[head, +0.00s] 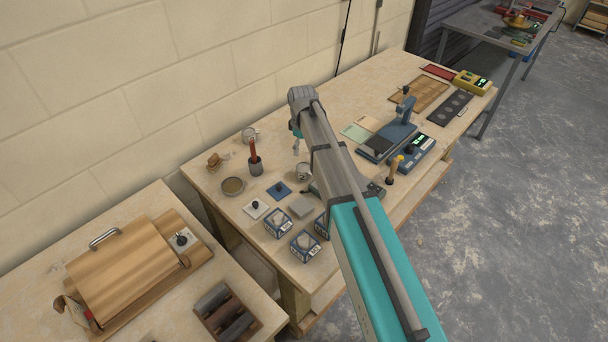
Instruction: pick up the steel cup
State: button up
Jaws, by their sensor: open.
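A small, round, silvery vessel, which looks like the steel cup (303,171), is on the long wooden bench, just left of my arm. Its right side is close to my arm, and I cannot tell whether they touch. My gripper (311,188) is mostly hidden behind my own grey and teal arm. Only dark parts of it show beside the arm, near the cup. It is open, and no object shows in it.
Left of the cup are a dark pot with a red-handled tool (255,164), a shallow round dish (233,186), a blue tile (278,191) and several small blue-and-white boxes (305,245). A blue device (411,153) stands to the right. Blocks and a wooden case (127,268) occupy the near-left table.

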aim_at(304, 167)
jog(key=shift+f+b, duration=3.25)
jog(key=shift+f, duration=0.35)
jog(key=shift+f, duration=0.1)
jog(key=shift+d+f+b, duration=0.2)
jog(key=shift+f+b, duration=2.3)
jog(key=shift+b, duration=0.15)
jog(key=c, duration=1.2)
